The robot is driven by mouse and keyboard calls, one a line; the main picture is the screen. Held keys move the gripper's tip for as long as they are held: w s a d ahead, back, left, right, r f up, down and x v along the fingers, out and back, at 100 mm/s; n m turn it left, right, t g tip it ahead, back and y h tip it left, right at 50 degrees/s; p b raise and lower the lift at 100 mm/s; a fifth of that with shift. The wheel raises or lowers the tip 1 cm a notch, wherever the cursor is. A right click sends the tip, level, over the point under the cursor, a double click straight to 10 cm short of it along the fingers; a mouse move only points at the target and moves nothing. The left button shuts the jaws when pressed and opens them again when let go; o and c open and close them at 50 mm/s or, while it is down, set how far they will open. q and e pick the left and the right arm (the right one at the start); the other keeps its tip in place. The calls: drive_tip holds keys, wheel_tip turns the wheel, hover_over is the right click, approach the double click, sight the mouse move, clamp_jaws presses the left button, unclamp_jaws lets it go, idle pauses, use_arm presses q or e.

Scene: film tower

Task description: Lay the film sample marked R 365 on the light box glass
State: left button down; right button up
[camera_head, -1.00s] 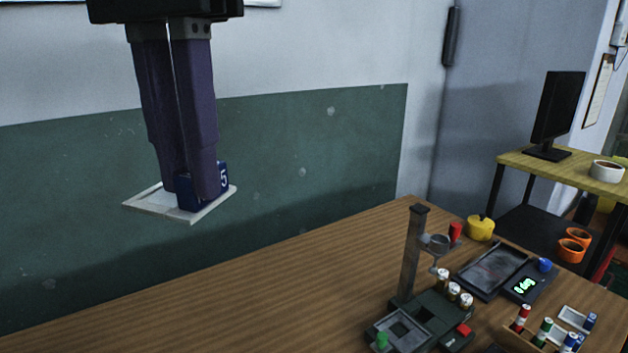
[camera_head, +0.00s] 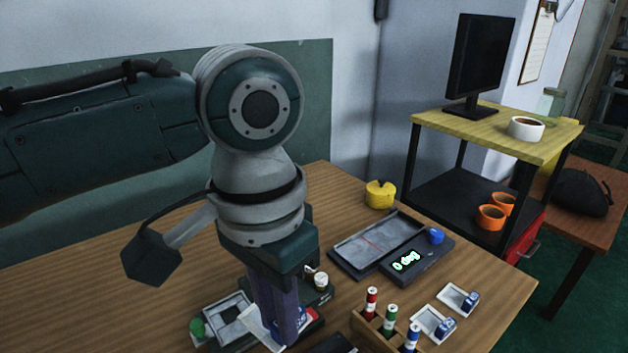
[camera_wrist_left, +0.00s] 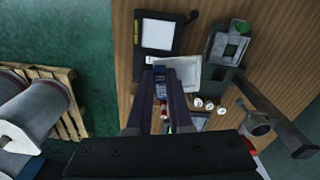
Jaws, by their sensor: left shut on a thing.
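My left gripper (camera_head: 280,320) points down and is shut on the blue block of a white-framed film sample (camera_head: 256,328). In the left wrist view, my gripper (camera_wrist_left: 160,74) holds the blue block, and the pale sample plate (camera_wrist_left: 196,74) reaches out to its right. The lettering on the block is too small to read now. A dark box with a bright white panel, which looks like the light box (camera_wrist_left: 158,35), lies just above the sample in that view, apart from the panel. My right gripper is not in view.
The device with the green knob (camera_head: 197,328) is close to the held sample. Two other samples (camera_head: 432,324) (camera_head: 460,299) lie at right, near a wooden rack (camera_head: 368,329) of coloured cylinders. A grey plate unit (camera_head: 375,243) with a lit display and a yellow object (camera_head: 379,194) stand behind.

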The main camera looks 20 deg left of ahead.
use_arm(q)
drive_tip(key=s+f+b, duration=0.1)
drive_tip(key=f+b, duration=0.1)
drive_tip(key=f, duration=0.2)
drive_tip(key=s+d+f+m+b, duration=0.1)
drive_tip(key=f+b, duration=0.1)
drive_tip(key=f, duration=0.3)
drive_tip(key=s+f+m+b, duration=0.1)
drive_tip(key=s+f+b, duration=0.1)
drive_tip(key=f, duration=0.3)
drive_tip(key=shift+d+f+b, duration=0.2)
drive_tip(key=shift+f+b, duration=0.05)
drive_tip(key=shift+b, duration=0.15)
drive_tip(key=shift+f, duration=0.45)
drive_tip(key=shift+f+p, duration=0.3)
drive_tip(key=shift+p, duration=0.05)
idle(0.3)
drive_tip(key=c, duration=0.7)
unclamp_jaws()
drive_tip(key=shift+c, duration=0.2)
drive_tip(key=shift+o, duration=0.3)
